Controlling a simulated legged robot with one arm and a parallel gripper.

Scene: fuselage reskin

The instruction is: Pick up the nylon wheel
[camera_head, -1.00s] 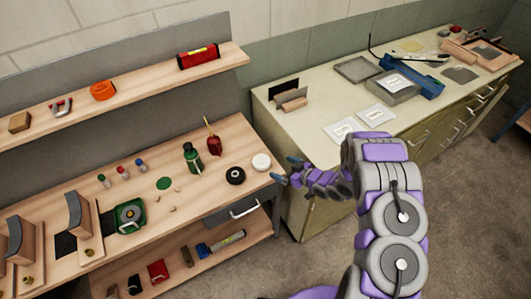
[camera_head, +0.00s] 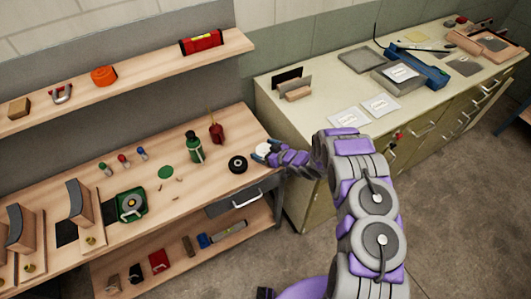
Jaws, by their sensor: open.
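Two small round wheels sit at the right end of the wooden workbench. One is a black wheel (camera_head: 238,164) with a pale centre, lying flat on the bench. The other is a white wheel (camera_head: 263,149), most likely the nylon one, just right of the black one. My gripper (camera_head: 265,154) is at the white wheel, its fingers open and reaching around or over it. The fingers partly hide the white wheel, and I cannot tell whether they touch it.
A green bottle (camera_head: 194,148) and a red bottle (camera_head: 217,131) stand left of the wheels. A shelf (camera_head: 140,83) runs above the bench. A cabinet (camera_head: 295,132) with papers and tools stands close to the right.

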